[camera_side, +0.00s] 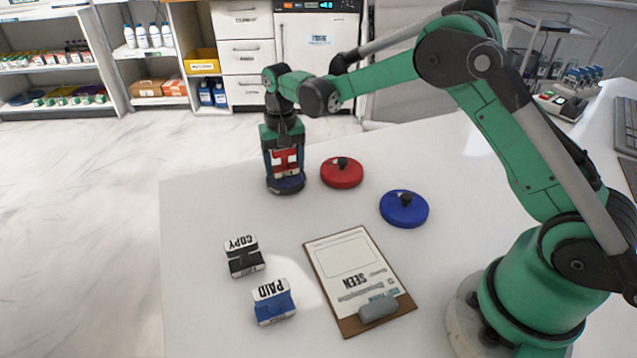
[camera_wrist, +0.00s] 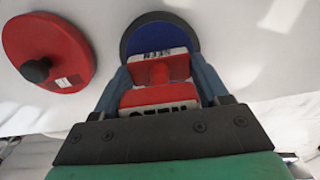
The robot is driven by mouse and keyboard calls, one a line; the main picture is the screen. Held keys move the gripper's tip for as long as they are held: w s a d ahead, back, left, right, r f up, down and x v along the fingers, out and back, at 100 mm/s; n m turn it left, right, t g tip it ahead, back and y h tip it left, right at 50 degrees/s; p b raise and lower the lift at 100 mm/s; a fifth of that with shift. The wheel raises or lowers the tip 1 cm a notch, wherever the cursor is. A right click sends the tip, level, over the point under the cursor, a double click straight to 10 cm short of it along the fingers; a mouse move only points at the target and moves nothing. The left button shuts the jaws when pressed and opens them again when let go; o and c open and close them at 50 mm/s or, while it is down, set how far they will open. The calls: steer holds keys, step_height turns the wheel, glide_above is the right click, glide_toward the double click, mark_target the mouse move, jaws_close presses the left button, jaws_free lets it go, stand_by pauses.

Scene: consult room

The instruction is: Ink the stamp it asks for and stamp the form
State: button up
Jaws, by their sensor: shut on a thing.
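My gripper (camera_side: 285,150) is shut on a red stamp (camera_side: 286,160) with white labelled faces, held upright. The stamp also shows between the fingers in the wrist view (camera_wrist: 158,75); its lettering looks like SEEN but is hard to read. Directly under it is a round blue ink pad (camera_side: 287,187) with a dark rim, also in the wrist view (camera_wrist: 135,38); whether the stamp touches it, I cannot tell. The form (camera_side: 352,270) lies on a brown clipboard (camera_side: 345,328) and bears the word SEEN. A black COPY stamp (camera_side: 244,261) and a blue PAID stamp (camera_side: 273,305) stand left of it.
A red round lid (camera_side: 341,175) with a black knob is just right of the pad. A blue knobbed lid (camera_side: 404,213) lies farther right; whether a pad is beneath either is hidden. A grey clip (camera_side: 378,308) holds the form's near edge. The white table's (camera_side: 205,215) left part is clear.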

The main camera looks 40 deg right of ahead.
steer(key=shift+f, duration=0.35)
stand_by(1.1)
steer(key=shift+r, duration=3.5)
steer(key=s+a+r, duration=0.1)
steer(key=s+a, duration=0.3)
steer(key=s, duration=0.6)
glide_toward(345, 255)
steer(key=shift+w, duration=0.2)
steer(key=shift+s+f, duration=0.3)
steer(key=shift+f, duration=2.8)
steer(key=shift+f, duration=0.55)
